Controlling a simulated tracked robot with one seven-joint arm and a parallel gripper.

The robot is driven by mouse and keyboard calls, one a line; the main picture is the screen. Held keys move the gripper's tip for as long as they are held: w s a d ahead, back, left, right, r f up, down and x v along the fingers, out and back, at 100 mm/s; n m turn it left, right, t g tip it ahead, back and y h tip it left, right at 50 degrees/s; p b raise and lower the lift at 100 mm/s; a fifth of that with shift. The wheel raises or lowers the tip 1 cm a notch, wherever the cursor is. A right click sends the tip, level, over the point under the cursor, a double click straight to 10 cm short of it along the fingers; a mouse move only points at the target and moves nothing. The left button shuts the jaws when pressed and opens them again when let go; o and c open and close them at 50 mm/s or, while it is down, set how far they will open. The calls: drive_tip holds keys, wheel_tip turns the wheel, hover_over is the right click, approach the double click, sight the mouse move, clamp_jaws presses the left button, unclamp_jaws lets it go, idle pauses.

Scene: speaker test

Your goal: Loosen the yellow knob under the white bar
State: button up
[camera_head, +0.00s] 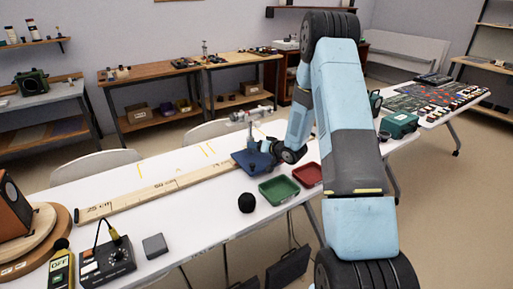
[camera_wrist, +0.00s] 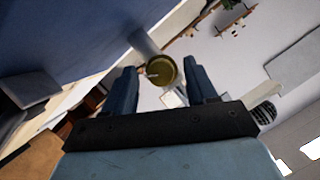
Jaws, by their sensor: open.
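The yellow knob (camera_wrist: 160,68) shows in the wrist view as a round, dark yellow disc beside a pale grey post (camera_wrist: 142,42). My gripper (camera_wrist: 163,78) is open, with one blue finger on each side of the knob; I cannot tell whether either touches it. In the head view my gripper (camera_head: 268,147) is at a small stand on a blue base (camera_head: 243,160). The white bar (camera_head: 250,114) appears to be the pale horizontal piece at the stand's top. The knob is too small to make out in the head view.
The white table (camera_head: 190,215) holds a long wooden ruler board (camera_head: 150,193), a green tray (camera_head: 279,189), a red tray (camera_head: 307,174) and a black ball (camera_head: 247,203). A black control box (camera_head: 107,261) stands at the front left.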

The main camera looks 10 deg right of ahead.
drive_tip(key=c, duration=1.1)
drive_tip(key=shift+o, duration=0.2)
drive_tip(key=shift+a, duration=0.25)
drive_tip(key=shift+d, duration=0.15)
drive_tip(key=n+h, duration=0.2)
drive_tip(key=n, duration=0.2)
drive_tip(key=shift+s+t+h, duration=0.1)
drive_tip(key=shift+t+h, duration=0.2)
drive_tip(key=shift+h, duration=0.1)
drive_tip(key=n+h, duration=0.1)
drive_tip(key=n, duration=0.1)
drive_tip(key=n+t+h, duration=0.1)
drive_tip(key=shift+a+n, duration=0.35)
drive_tip(key=shift+n, duration=0.05)
drive_tip(key=shift+h, duration=0.4)
drive_tip(key=shift+s, duration=0.1)
